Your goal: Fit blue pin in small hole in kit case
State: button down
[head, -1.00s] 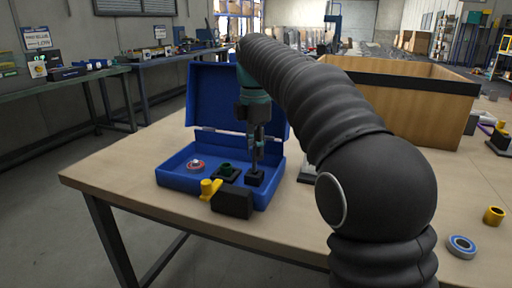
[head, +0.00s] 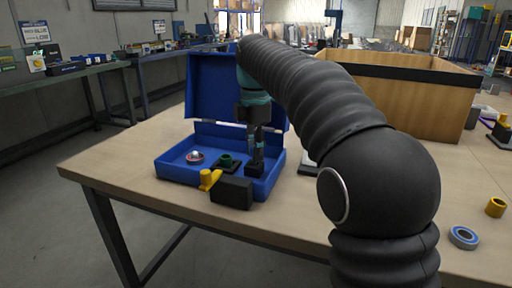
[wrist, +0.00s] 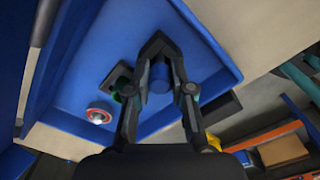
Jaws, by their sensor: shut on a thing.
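The blue kit case (head: 172,178) stands open on the table, its lid (head: 215,92) raised at the back. My gripper (head: 257,158) points down inside the right part of the case, over a small black block (head: 258,171). In the wrist view, the fingertips close around the round blue pin (wrist: 159,79). The pin is hidden in the head view by the fingers. I cannot tell whether its lower end is in the hole. Left of the gripper, a green round piece (head: 227,160) sits in another black block, and a red round piece with a silver centre (head: 195,157) lies in the case.
A yellow part (head: 209,179) and a dark block (head: 232,192) stand at the case's front edge. A wooden bin (head: 400,98) is behind my arm. A blue-rimmed ring (head: 463,238) and a yellow cylinder (head: 495,207) lie at the right. The table left of the case is clear.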

jog(key=shift+f, duration=0.15)
jog(key=c, duration=0.9)
grip_release()
jog(key=shift+r, duration=3.75)
